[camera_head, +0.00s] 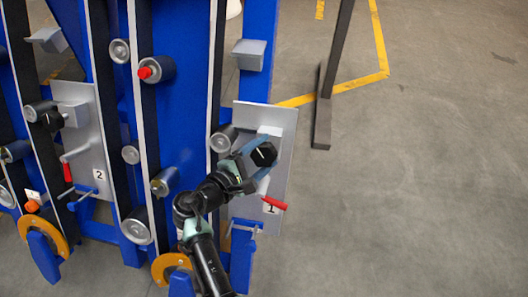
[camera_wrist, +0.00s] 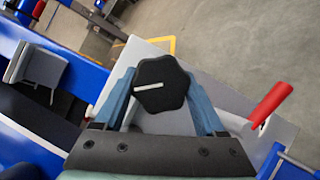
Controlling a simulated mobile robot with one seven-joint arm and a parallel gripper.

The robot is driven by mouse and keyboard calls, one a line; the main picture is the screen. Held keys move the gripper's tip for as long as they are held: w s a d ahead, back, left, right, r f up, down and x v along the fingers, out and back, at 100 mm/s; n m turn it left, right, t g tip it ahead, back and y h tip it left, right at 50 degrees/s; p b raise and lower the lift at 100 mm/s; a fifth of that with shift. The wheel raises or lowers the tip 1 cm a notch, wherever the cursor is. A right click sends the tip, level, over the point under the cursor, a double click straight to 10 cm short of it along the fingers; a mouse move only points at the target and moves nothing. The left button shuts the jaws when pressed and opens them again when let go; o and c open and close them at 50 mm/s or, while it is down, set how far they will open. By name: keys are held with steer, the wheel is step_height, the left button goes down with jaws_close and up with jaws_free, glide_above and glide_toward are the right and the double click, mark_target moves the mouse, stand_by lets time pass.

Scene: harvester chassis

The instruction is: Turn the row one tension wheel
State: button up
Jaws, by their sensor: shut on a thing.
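The row one tension wheel is a black lobed knob (camera_head: 264,154) with a white pointer line, mounted on the grey plate (camera_head: 283,135) marked "1". In the wrist view the knob (camera_wrist: 162,84) sits between the two blue fingers of my gripper (camera_wrist: 165,88). My gripper (camera_head: 256,160) is shut on the knob, one finger on each side. In the wrist view the pointer line lies nearly level, pointing left. The knob's base and shaft are mostly hidden behind the gripper.
A red-handled crank (camera_head: 274,203) is just below the knob and shows at right in the wrist view (camera_wrist: 270,104). A second plate marked "2" (camera_head: 98,150) stands left, among blue frames and rollers. A dark post (camera_head: 322,120) stands right; open floor lies beyond.

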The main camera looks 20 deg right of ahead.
steer(key=o, duration=1.3)
steer(key=p+v, duration=0.2)
steer(key=v, duration=1.1)
